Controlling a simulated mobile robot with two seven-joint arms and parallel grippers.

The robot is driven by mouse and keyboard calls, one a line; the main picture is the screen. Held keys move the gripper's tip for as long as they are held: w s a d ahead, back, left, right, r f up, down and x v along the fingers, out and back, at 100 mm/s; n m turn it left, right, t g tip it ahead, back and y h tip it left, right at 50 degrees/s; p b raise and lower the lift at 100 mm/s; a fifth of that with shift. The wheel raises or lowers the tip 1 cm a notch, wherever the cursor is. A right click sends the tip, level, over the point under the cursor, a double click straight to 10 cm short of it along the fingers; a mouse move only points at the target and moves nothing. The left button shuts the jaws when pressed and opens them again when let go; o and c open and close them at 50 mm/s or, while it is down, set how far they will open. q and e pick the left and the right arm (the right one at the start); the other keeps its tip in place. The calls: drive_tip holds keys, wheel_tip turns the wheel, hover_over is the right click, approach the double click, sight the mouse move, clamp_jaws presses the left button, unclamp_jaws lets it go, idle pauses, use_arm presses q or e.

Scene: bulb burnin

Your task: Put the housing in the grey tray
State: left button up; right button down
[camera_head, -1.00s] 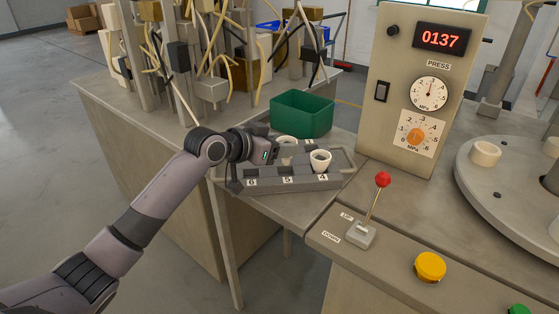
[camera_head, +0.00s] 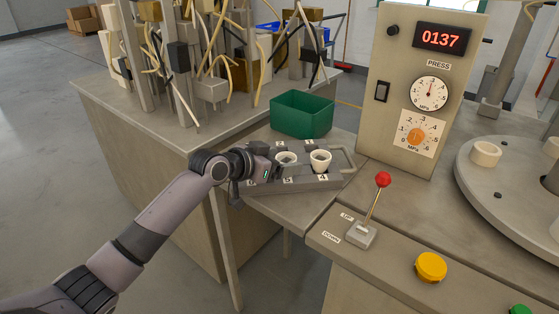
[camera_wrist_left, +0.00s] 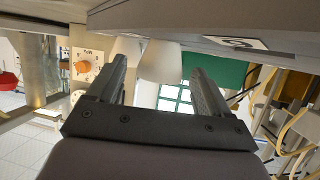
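The grey tray (camera_head: 335,181), with numbered slots, lies on the side shelf. A white cup-shaped housing (camera_head: 286,159) stands upright in the tray by label 5. A second white housing (camera_head: 320,160) stands to its right by label 4. My left gripper (camera_head: 272,166) is just left of the housing by label 5, low over the tray. In the left wrist view the gripper (camera_wrist_left: 158,72) is open, and a white housing (camera_wrist_left: 160,60) shows beyond and between its fingers. I cannot tell whether they touch it. My right gripper is not in view.
A green bin (camera_head: 302,114) stands behind the tray. The press panel (camera_head: 410,100) and a red-knobbed lever (camera_head: 383,180) stand to the right. A round table (camera_head: 480,190) carries another white cup (camera_head: 485,153). Cabled fixtures crowd the bench behind.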

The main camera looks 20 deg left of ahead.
use_arm(q)
drive_tip(key=shift+s+a+r, duration=0.1)
drive_tip(key=shift+r, duration=0.05)
drive_tip(key=v, duration=1.1)
drive_tip(key=shift+s+r, duration=0.15)
drive_tip(key=shift+s, duration=0.2)
drive_tip(key=s+d+f+n+g+y, duration=0.1)
drive_tip(key=s+d+f+g+y, duration=0.25)
drive_tip(key=s+f, duration=1.05)
drive_tip(key=s+a+f+n+g+y, duration=0.1)
drive_tip(key=s+f+n+g, duration=0.15)
drive_tip(key=s, duration=0.55)
drive_tip(key=s+a+f+n+g+y, duration=0.1)
drive_tip(key=s+f+g+y, duration=0.15)
drive_tip(key=s, duration=0.65)
drive_tip(key=w+d+f+m+t+h+p, duration=0.1)
drive_tip(key=w+d+f+t+h+p, duration=0.1)
drive_tip(key=w+f+t, duration=0.4)
drive_tip(key=shift+w+d+f+t+h+p, duration=0.35)
drive_tip(key=shift+w+d+t+p, duration=0.1)
drive_tip(key=shift+w+t+p, duration=0.2)
